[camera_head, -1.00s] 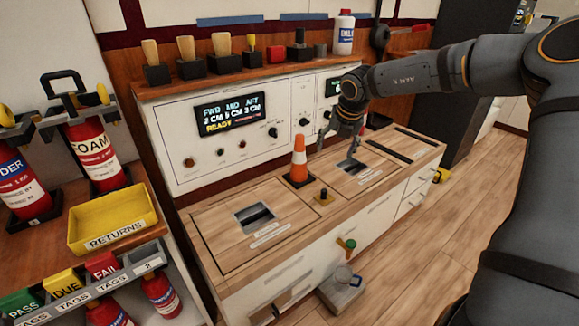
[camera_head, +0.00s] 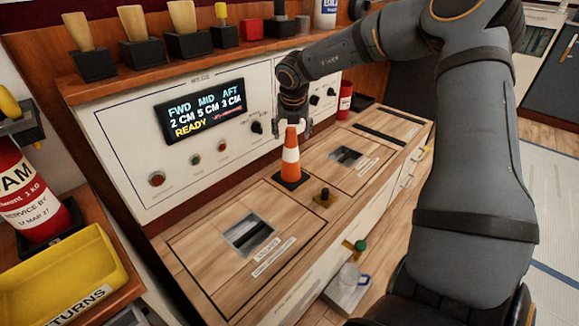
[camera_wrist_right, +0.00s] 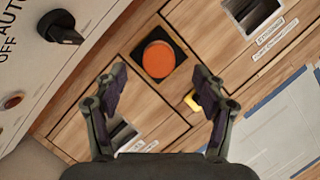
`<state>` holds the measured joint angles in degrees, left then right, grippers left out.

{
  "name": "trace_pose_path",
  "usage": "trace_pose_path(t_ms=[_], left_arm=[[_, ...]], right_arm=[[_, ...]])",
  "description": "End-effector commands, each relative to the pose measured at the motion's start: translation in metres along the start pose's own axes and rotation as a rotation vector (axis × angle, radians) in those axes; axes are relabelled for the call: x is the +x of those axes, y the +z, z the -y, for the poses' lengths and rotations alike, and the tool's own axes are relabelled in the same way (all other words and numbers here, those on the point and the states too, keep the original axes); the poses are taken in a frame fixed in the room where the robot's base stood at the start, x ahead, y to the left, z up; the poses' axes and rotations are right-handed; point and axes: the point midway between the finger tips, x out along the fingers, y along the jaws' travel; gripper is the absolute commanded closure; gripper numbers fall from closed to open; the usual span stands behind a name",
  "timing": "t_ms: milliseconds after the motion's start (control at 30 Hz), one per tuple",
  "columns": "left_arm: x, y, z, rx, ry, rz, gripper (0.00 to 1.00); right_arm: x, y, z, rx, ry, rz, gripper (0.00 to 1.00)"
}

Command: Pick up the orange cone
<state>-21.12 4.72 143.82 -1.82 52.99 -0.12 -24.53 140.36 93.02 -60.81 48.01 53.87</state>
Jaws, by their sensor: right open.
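The orange cone (camera_head: 290,161) has a white band and a black square base, and stands upright on the wooden bench top. In the right wrist view the cone (camera_wrist_right: 158,59) shows from above as an orange disc on its black base. My right gripper (camera_head: 291,128) is at the cone's top in the head view. In the right wrist view its fingers (camera_wrist_right: 161,80) are apart, with nothing between them, and the cone lies just beyond the fingertips. Whether a finger touches the cone cannot be told. My left gripper is not in view.
A panel with a lit display (camera_head: 205,112) stands behind the cone. Recessed hatches (camera_head: 249,235) lie to either side. A yellow tray (camera_head: 62,278) is at the lower left.

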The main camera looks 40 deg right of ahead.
Motion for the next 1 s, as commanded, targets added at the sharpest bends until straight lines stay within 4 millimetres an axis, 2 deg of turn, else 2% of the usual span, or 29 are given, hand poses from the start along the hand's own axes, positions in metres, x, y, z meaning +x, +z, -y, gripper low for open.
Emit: trace_pose_path(t_ms=[167,400,500,733,767,1000], left_arm=[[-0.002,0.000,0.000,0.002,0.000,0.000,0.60],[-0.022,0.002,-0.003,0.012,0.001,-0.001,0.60],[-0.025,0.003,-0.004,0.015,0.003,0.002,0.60],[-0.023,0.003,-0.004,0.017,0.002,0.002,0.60],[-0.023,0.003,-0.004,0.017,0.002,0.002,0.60],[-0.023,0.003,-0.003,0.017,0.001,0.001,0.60]], right_arm=[[0.006,0.001,0.000,0.000,0.000,0.001,0.29],[0.047,-0.001,-0.002,0.000,-0.001,-0.001,0.29],[0.055,0.000,-0.002,0.000,0.000,0.001,0.29],[0.056,0.001,-0.002,0.000,0.001,0.001,0.29],[0.056,0.001,-0.002,0.000,0.001,0.001,0.30],[0.056,0.001,-0.002,0.000,0.001,0.001,0.63]])
